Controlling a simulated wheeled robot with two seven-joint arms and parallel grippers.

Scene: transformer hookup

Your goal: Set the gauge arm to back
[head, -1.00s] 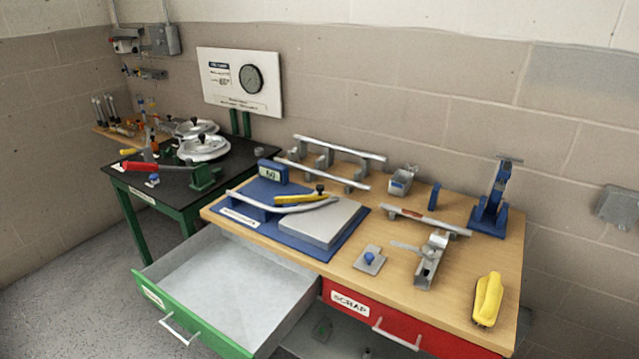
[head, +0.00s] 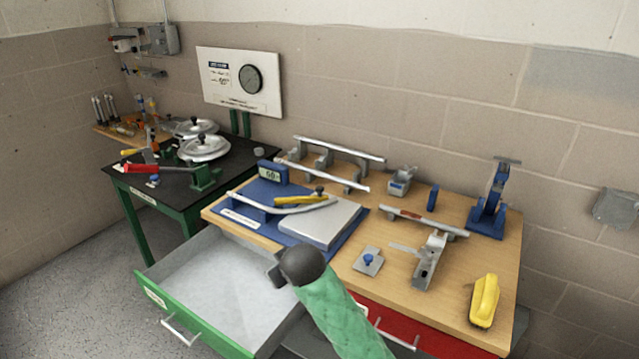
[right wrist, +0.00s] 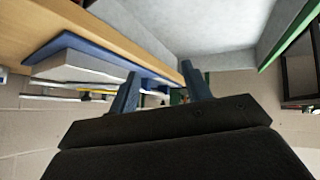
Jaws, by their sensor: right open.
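A grey channel-shaped fixture (head: 429,266) stands on the right half of the wooden bench. A thin flat grey arm (head: 404,248) sticks out from its upper part toward the left; it may be the gauge arm, but no label confirms this. My right gripper (head: 276,276) is over the open drawer, left of and apart from the fixture. In the right wrist view its two blue-grey fingers (right wrist: 160,88) are spread with nothing between them. The fixture is not recognisable in that view. My left gripper is not in view.
The open green-fronted drawer (head: 158,296) is empty. A blue mat (head: 268,228) with a grey plate (head: 325,221) and yellow-handled lever (head: 300,199) lies left of the fixture. A blue-knobbed plate (head: 367,261) and a yellow-handled tool (head: 484,300) flank the fixture.

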